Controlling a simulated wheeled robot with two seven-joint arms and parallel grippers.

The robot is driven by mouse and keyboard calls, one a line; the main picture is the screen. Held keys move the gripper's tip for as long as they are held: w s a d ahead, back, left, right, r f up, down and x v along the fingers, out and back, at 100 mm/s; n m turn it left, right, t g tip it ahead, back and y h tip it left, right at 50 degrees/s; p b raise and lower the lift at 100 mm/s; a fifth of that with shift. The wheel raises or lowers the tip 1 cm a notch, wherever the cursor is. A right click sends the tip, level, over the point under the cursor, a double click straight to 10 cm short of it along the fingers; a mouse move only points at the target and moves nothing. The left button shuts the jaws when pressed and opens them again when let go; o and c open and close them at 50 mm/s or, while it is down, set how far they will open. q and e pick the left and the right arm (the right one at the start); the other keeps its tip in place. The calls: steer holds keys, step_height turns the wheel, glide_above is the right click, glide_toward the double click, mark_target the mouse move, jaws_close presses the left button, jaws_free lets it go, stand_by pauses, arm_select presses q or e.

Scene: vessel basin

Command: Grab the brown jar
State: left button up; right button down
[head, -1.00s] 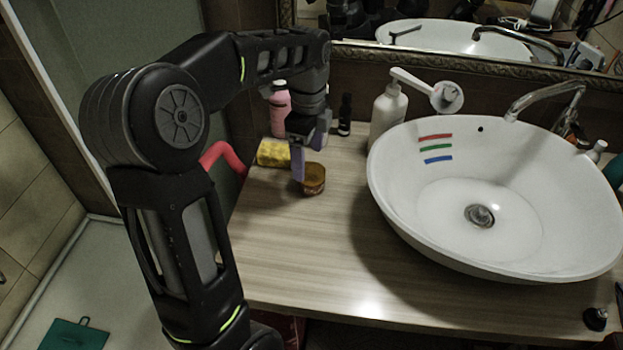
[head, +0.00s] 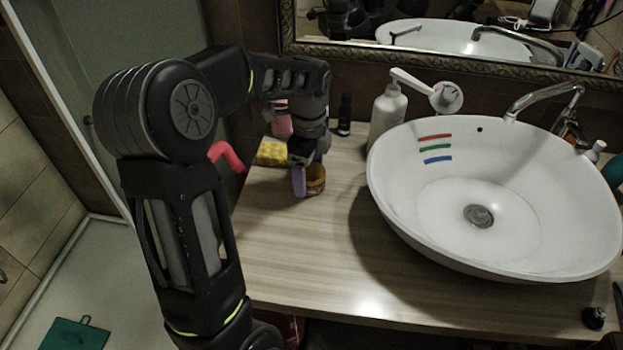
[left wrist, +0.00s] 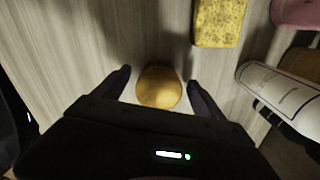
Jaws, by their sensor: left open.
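The brown jar (head: 317,182) stands on the wooden counter, left of the basin, partly hidden by my left gripper (head: 307,178). In the left wrist view the jar shows as a round amber lid (left wrist: 159,87). It lies between the two fingers of my left gripper (left wrist: 160,85), which are spread open on either side of it. Small gaps show between the fingers and the jar. In the head view one purple-grey finger comes down at the jar's left side. My right gripper is not in view.
A yellow sponge (head: 271,152) lies behind and left of the jar, with a pink bottle (head: 282,124) behind it. A small dark bottle (head: 344,115) and a white pump bottle (head: 386,116) stand at the back. The white basin (head: 392,212) fills the right. The front counter (head: 300,260) is clear.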

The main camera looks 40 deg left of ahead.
arm_select(q)
steer(key=shift+c, duration=0.4)
steer(key=c, duration=1.5)
